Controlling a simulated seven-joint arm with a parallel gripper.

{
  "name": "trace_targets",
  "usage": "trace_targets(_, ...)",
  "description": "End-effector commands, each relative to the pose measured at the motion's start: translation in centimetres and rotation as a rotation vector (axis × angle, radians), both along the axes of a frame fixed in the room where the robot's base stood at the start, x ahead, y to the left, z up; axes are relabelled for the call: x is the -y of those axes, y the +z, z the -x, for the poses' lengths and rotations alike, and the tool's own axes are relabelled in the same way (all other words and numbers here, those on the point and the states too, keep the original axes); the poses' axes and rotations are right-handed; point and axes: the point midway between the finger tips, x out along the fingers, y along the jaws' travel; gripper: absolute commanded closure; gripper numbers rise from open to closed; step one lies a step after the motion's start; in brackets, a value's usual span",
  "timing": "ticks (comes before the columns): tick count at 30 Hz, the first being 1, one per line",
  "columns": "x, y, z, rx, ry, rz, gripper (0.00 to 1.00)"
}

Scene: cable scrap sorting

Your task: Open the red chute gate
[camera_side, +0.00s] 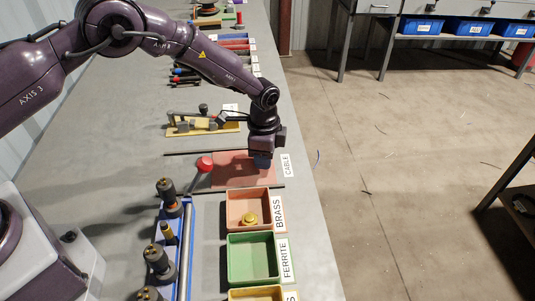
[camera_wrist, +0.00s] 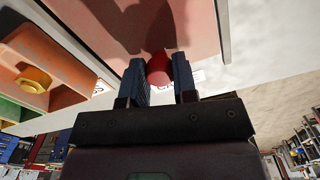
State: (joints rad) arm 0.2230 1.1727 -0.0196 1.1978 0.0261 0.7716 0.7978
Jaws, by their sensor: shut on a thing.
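The red chute gate (camera_side: 228,166) is a flat salmon-red panel lying between two dark rails, beside the CABLE label (camera_side: 286,165). It fills the right part of the rails, which run on to the left past it. My gripper (camera_side: 262,162) points down over the panel's right part. In the wrist view the panel (camera_wrist: 205,22) fills the top, and my blue fingers (camera_wrist: 159,78) are shut on a red knob (camera_wrist: 158,66), one on each side. In the side view the gripper hides the knob. I cannot see beneath the panel.
A red-balled lever (camera_side: 205,163) stands close left of the gate. In front are the salmon BRASS bin (camera_side: 232,211) with a brass part inside, the green FERRITE bin (camera_side: 233,262) and a blue tool rack (camera_side: 187,245). A yellow-based fixture (camera_side: 185,130) sits behind.

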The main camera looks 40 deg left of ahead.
Motion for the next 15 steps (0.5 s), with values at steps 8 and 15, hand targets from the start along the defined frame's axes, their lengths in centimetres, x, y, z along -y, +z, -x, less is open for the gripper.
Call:
trace_targets(8, -4.0, 0.1, 3.7, -0.002, 0.006, -0.001, 1.00)
trace_targets(15, -7.3, 0.1, 7.0, 0.000, 0.004, -0.001, 1.00)
